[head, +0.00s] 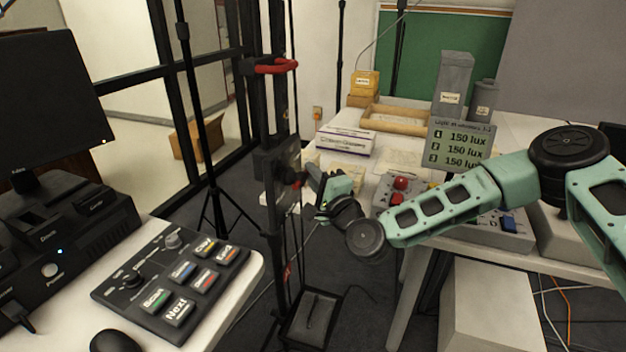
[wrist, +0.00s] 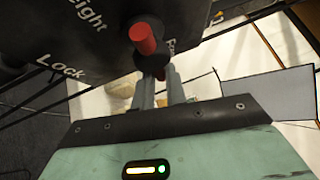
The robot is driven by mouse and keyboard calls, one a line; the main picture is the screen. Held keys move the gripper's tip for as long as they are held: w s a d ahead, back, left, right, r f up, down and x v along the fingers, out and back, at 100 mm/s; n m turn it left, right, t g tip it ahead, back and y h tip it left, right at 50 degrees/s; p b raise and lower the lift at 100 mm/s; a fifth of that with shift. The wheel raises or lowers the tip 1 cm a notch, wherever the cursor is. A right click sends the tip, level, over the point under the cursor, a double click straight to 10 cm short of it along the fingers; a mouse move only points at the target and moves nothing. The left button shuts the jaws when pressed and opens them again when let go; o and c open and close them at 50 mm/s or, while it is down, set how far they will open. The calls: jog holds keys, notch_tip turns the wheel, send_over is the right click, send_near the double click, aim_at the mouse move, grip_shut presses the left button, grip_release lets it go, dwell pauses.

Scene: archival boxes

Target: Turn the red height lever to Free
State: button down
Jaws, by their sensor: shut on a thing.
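The red height lever (wrist: 144,38) stands out from a dark panel (wrist: 90,35) in the wrist view, with a dark part below its red end. The panel reads "Height" and "Lock" at left; a label right of the lever is partly hidden and starts with "F". My gripper (wrist: 161,85) has its grey fingers close together at the dark part below the red end, shut on the lever. In the head view my gripper (head: 309,181) is at the right side of the panel (head: 277,165) on the black column; the lever is small and mostly hidden there.
A red handle (head: 276,66) is higher on the column. A control box with labelled buttons (head: 170,280) lies on the left desk beside a monitor (head: 45,100). A table at right holds a white carton (head: 345,140), a lux display (head: 460,143) and a red-button box. Thin tripod poles stand behind.

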jog(key=c, duration=1.4)
grip_release()
jog(key=shift+c, duration=0.2)
jog(key=shift+s, duration=0.15)
jog(key=b+v, duration=0.1)
jog(key=v, duration=1.6)
jog(key=shift+f+b, duration=0.15)
jog(key=shift+b, duration=0.15)
jog(key=shift+d, duration=0.15)
